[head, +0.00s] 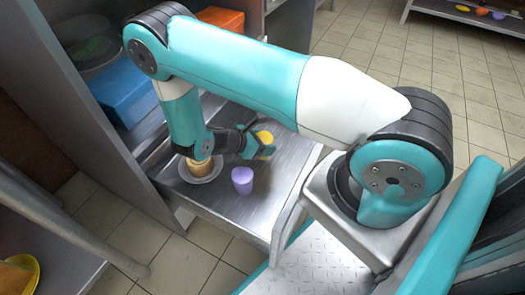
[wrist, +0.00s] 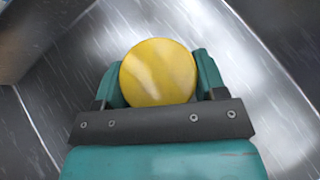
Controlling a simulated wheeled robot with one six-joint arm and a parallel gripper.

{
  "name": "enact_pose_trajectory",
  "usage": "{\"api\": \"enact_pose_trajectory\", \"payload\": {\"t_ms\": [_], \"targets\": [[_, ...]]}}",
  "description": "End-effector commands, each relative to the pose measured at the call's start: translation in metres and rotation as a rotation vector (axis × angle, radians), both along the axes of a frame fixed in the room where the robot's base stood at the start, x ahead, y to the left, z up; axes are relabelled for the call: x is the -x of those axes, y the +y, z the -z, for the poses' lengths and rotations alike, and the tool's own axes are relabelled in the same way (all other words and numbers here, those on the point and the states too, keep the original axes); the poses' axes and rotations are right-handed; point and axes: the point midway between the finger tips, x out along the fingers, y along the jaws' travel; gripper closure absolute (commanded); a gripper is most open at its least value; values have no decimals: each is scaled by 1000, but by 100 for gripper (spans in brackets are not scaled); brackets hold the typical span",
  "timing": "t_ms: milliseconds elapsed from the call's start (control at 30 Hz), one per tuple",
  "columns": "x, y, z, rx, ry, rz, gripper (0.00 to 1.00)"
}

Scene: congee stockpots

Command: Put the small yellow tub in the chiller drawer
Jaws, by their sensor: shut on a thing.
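The small yellow tub (head: 265,138) shows as a small yellow round above the metal surface in the head view. In the wrist view the tub's round yellow top (wrist: 157,70) fills the space between the two teal fingers. My gripper (wrist: 158,85) is shut on it, one finger on each side; in the head view my gripper (head: 262,148) is partly hidden by my arm. A metal drawer-like surface (head: 275,195) with raised edges lies below. I cannot tell whether the tub touches it.
A purple cup (head: 242,180) stands on the metal surface. Left of it, a pale bowl (head: 187,175) is beside or under a tan round thing (head: 200,166). A blue box (head: 128,90) and an orange box (head: 222,18) lie behind. A grey cabinet wall (head: 75,110) rises at left.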

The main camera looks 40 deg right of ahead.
Motion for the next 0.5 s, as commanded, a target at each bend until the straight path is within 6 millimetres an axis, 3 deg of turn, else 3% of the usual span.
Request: {"api": "enact_pose_trajectory", "payload": {"t_ms": [33, 133, 500], "targets": [[1, 0, 14, 1, 2, 0, 64], [0, 0, 28, 1, 1, -1, 64], [0, 0, 31, 1, 2, 0, 64]]}}
